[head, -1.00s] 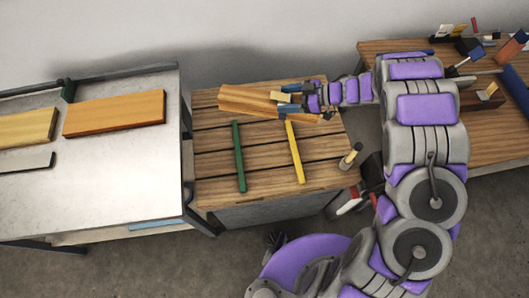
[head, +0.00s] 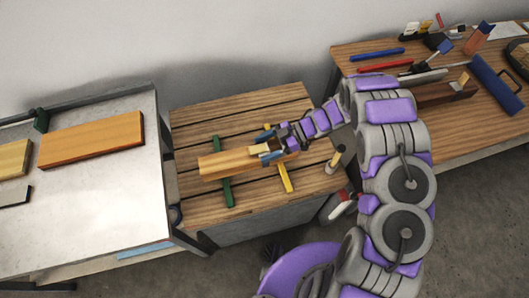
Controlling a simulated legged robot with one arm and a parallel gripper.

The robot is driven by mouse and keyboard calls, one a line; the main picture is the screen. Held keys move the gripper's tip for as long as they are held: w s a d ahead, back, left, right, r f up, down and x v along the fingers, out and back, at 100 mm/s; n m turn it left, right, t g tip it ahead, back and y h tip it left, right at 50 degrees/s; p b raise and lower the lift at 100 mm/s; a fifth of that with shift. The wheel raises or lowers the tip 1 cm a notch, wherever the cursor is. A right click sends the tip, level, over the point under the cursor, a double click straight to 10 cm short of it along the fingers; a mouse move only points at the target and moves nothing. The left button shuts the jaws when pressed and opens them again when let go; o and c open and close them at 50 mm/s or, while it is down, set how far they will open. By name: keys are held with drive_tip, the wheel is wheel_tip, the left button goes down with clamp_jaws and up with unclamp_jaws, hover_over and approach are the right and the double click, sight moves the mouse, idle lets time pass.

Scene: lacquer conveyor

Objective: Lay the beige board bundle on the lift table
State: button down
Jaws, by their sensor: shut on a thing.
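The beige board bundle (head: 228,163) is a long light-wood block over the slatted wooden top of the lift table (head: 198,118). It lies across a green strip (head: 228,193) and a yellow strip (head: 285,178). Whether it rests on the strips or hangs just above them I cannot tell. My gripper (head: 270,154) is shut on the bundle near its right part, reaching in from the upper right. The fingers hide part of the bundle there.
A metal-topped table (head: 90,200) at the left bears an orange board (head: 92,139) and a paler board (head: 12,158). A workbench (head: 345,58) with several tools stands at the upper right. A brush in a cup (head: 335,160) stands at the lift table's right edge.

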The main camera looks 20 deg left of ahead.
drive_tip(key=f, duration=0.3)
drive_tip(key=shift+d+b, duration=0.35)
drive_tip(key=shift+f, duration=0.25)
drive_tip(key=shift+a+f, duration=0.1)
drive_tip(key=shift+a, duration=0.45)
drive_tip(key=shift+c, duration=2.4)
unclamp_jaws()
drive_tip(key=shift+f, duration=0.1)
drive_tip(key=o, duration=0.5)
drive_tip(key=shift+d, duration=0.5)
drive_tip(key=shift+a, duration=0.1)
